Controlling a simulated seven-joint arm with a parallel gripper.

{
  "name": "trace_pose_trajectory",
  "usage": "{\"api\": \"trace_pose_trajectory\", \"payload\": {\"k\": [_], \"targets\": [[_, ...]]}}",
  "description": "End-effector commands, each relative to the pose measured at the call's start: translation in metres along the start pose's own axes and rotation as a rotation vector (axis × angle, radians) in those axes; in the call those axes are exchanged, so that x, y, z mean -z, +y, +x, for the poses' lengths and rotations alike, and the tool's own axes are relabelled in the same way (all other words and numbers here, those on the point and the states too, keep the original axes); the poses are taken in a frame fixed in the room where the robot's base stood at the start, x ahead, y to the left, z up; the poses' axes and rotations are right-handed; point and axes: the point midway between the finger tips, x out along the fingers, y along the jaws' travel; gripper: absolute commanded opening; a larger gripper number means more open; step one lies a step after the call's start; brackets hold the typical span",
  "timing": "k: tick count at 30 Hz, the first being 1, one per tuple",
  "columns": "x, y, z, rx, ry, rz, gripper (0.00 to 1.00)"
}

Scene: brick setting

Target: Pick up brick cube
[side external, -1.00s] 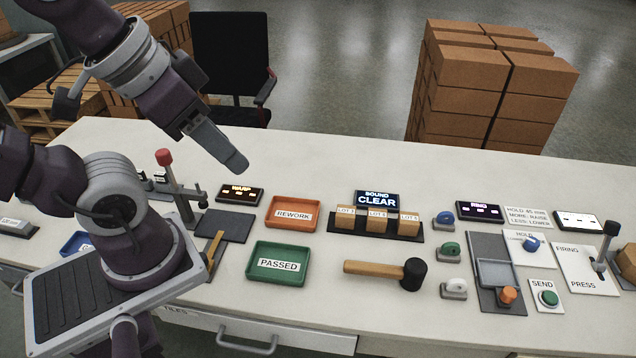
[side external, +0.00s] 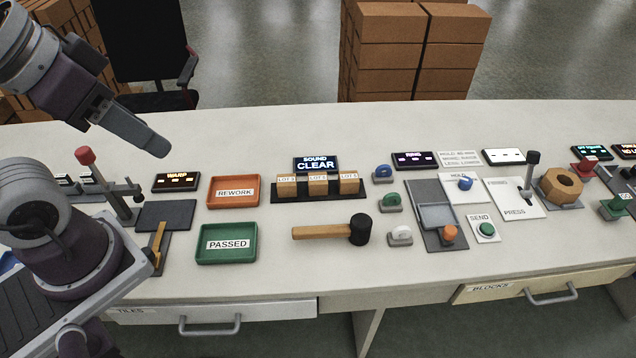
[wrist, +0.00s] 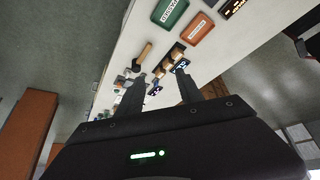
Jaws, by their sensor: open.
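Several tan brick cubes with white lot labels stand in a row on a black rack; the left cube (side external: 287,188), the middle cube (side external: 318,187) and the right cube (side external: 349,186) show in the side view. The rack (side external: 290,198) sits before a lit display reading "SOUND CLEAR" (side external: 316,165). My gripper (side external: 160,148) is raised above the bench's left part, well left of the rack and apart from everything. In the wrist view my gripper (wrist: 164,88) has its two fingers spread with nothing between them. The cubes (wrist: 173,56) show small beyond the fingertips there.
An orange REWORK tray (side external: 234,205) and green PASSED tray (side external: 203,257) lie left of the rack. A mallet (side external: 318,233) lies in front of it. A red-knobbed lever stand (side external: 86,156) rises near my arm. Coloured stamps and a press lever (side external: 532,158) stand to the right.

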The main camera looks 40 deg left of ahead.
Motion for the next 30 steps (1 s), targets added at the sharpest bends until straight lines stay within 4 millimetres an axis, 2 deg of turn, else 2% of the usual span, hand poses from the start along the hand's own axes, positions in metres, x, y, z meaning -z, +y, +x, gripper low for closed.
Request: {"api": "trace_pose_trajectory", "payload": {"k": [12, 16, 25, 28, 30], "targets": [[0.0, 0.0, 0.0, 0.0, 0.0, 0.0, 0.43], [0.0, 0.0, 0.0, 0.0, 0.0, 0.0, 0.66], [0.002, 0.0, 0.0, 0.0, -0.003, 0.004, 0.66], [0.028, -0.001, 0.005, 0.0, -0.039, 0.05, 0.66], [0.065, -0.001, 0.018, -0.002, -0.085, 0.116, 0.66]]}}
